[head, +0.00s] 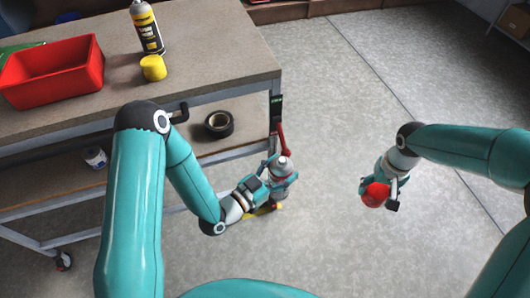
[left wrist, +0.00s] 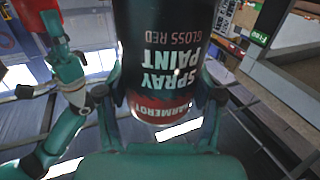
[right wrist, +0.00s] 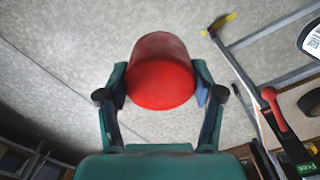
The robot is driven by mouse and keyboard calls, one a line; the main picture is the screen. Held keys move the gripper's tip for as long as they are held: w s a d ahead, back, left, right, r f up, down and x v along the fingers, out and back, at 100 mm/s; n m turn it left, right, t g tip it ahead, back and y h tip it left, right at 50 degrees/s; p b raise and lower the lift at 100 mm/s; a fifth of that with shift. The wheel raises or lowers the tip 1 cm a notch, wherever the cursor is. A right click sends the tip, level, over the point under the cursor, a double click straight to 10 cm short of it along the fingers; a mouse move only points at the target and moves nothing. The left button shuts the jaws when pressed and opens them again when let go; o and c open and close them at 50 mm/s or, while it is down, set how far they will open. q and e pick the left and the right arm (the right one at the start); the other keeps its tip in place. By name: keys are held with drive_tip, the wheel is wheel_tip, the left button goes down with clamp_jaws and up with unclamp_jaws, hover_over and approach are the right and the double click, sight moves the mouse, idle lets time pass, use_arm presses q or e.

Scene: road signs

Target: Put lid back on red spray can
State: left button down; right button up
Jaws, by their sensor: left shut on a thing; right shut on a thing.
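The red spray can (left wrist: 165,55) fills the top of the left wrist view, black with a red band and "SPRAY PAINT GLOSS RED" upside down in that picture. My left gripper (head: 272,186) is shut around its body, beyond the workbench's right edge. In the head view, the can's bare pale top (head: 283,166) shows. My right gripper (head: 384,192) is shut on the red lid (head: 374,195), to the right of the can and clearly apart from it. The lid sits between both fingers in the right wrist view (right wrist: 160,78).
The workbench (head: 210,45) holds a red bin (head: 52,82), a yellow-labelled can (head: 147,28) and a yellow cap (head: 153,67). Black tape (head: 219,124) lies on its lower shelf. A red-handled tool (head: 283,140) is at the bench corner near the held can. Floor between the grippers is clear.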

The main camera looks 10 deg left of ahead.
use_arm(q)
drive_tip(key=shift+s+d+m+g+h, duration=0.25)
drive_tip(key=shift+d+h, duration=0.05)
drive_tip(key=shift+d, duration=0.15)
drive_tip(key=shift+s+d+m+g+h, duration=0.25)
drive_tip(key=shift+d+h, duration=0.05)
drive_tip(key=shift+d, duration=0.15)
drive_tip(key=shift+f, duration=0.1)
